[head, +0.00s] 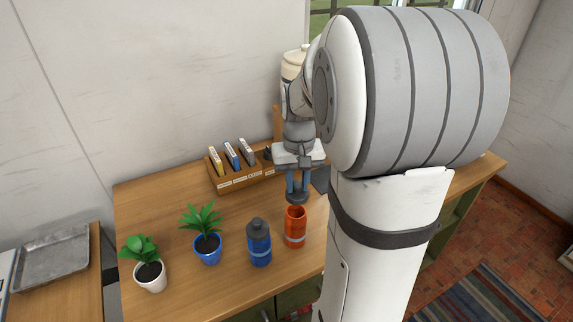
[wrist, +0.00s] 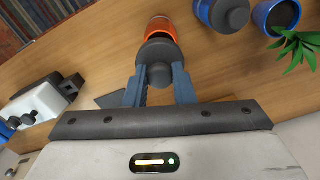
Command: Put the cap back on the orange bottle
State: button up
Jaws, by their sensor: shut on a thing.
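The orange bottle (head: 295,228) stands upright and open on the wooden table, its mouth facing up. My gripper (head: 297,183) is above it and shut on a dark grey cap (head: 297,198). The cap is just above the bottle's mouth; a small gap seems to show between them. In the wrist view the cap (wrist: 156,58) sits between the two blue-grey fingers of my gripper (wrist: 157,85). The orange bottle (wrist: 161,29) shows just beyond the cap, partly covered by it.
A blue bottle (head: 259,243) with a dark cap stands close to the left of the orange one. Two potted plants, in a blue pot (head: 207,249) and a white pot (head: 150,277), stand farther left. A wooden organizer (head: 235,180) with several upright items is behind.

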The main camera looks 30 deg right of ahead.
jog(key=shift+w+f, duration=0.15)
jog(key=shift+w, duration=0.05)
jog(key=shift+f+b, duration=2.4)
jog(key=shift+f, duration=0.65)
jog(key=shift+f, duration=0.15)
jog(key=o, duration=1.5)
jog(key=shift+r+p, duration=2.5)
jog(key=shift+r, duration=1.1)
